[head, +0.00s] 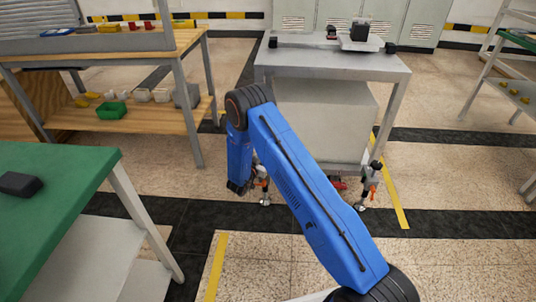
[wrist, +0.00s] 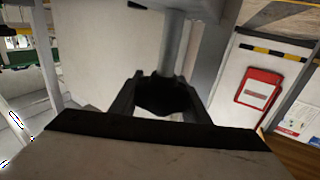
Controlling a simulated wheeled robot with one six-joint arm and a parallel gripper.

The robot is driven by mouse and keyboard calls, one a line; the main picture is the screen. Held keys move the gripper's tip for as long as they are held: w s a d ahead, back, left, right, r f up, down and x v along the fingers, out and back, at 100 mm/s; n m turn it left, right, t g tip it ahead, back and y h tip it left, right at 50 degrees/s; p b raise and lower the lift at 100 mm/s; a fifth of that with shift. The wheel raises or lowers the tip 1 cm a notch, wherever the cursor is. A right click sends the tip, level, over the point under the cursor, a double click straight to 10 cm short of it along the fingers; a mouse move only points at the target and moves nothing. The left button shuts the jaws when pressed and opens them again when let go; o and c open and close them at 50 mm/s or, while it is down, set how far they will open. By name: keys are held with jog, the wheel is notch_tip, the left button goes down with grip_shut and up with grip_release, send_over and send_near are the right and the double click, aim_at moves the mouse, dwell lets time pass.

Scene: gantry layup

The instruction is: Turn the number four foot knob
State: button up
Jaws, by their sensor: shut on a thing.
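In the wrist view my gripper (wrist: 157,100) has its two dark fingers on either side of a dark foot knob (wrist: 163,94), shut on it. The knob sits at the end of a grey round post (wrist: 172,45). No number is readable on it. In the head view my blue arm reaches down to the front left leg of a grey machine stand (head: 335,63); the fingers are hidden there. A foot with orange parts (head: 263,186) shows beside my wrist. Another foot with an orange part (head: 373,187) is at the front right leg.
A wooden shelf bench (head: 150,42) with a green bin (head: 112,110) stands at the left. A green-topped table (head: 60,215) is near left. A rack (head: 515,90) stands at the right. A red wall box (wrist: 259,88) shows in the wrist view. Floor right of my arm is clear.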

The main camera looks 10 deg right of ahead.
jog(key=shift+g, duration=0.3)
jog(key=o, duration=1)
jog(key=shift+o, duration=0.2)
jog(key=v, duration=1.7)
jog(key=shift+a+f, duration=0.2)
jog(key=shift+f, duration=0.05)
jog(key=shift+s, duration=0.1)
